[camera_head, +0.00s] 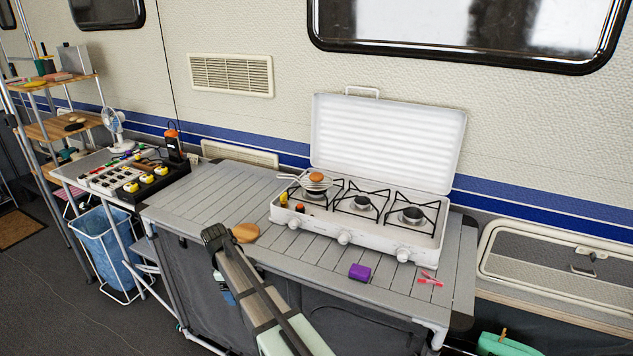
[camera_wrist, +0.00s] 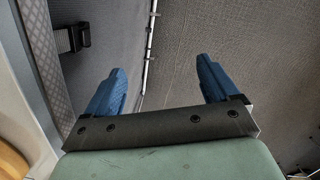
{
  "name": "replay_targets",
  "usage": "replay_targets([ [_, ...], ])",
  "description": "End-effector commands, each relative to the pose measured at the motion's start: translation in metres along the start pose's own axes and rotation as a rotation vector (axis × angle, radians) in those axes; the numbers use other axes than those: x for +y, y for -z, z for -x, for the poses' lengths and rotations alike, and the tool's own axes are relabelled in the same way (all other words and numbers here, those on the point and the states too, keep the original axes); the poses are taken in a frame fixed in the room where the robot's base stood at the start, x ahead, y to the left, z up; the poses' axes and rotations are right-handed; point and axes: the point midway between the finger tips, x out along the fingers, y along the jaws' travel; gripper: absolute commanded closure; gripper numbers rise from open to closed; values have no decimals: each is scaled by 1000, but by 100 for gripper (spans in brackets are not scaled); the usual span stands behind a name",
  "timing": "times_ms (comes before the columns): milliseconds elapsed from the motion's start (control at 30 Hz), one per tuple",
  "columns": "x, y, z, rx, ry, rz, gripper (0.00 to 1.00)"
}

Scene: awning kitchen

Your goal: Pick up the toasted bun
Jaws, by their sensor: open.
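A small brown-orange round thing, which looks like the toasted bun (camera_head: 317,176), sits on a wire rack over the left burner of the white stove (camera_head: 290,218). A flat, round brown thing (camera_head: 245,233) lies on the slatted table left of the stove; I cannot tell whether it is a bun or a wooden board. My gripper (camera_wrist: 160,86) is open and empty, its two blue fingers apart over grey fabric in the wrist view. In the head view it hangs at the table's front edge, partly hidden by my arm, well below and left of the stove.
A purple block (camera_head: 359,272) and pink-red items (camera_head: 431,279) lie on the table (camera_head: 200,206) in front of the stove. The raised stove lid (camera_head: 388,140) stands behind the burners. Small yellow and orange items stand at the stove's left end. The table's left part is mostly clear.

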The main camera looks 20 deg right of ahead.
Motion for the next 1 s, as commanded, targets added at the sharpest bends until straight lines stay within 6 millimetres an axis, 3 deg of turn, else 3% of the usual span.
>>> replay_targets([
  [100,11,16,34,13,-27,52,12],
  [367,26,32,85,29,-65,127,12],
  [533,56,30,114,38,-72,162,12],
  [767,118,1,141,47,-50,185,12],
  [867,155,-19,157,55,-40,199,12],
  [1000,217,-61,187,69,-21,224,12],
])
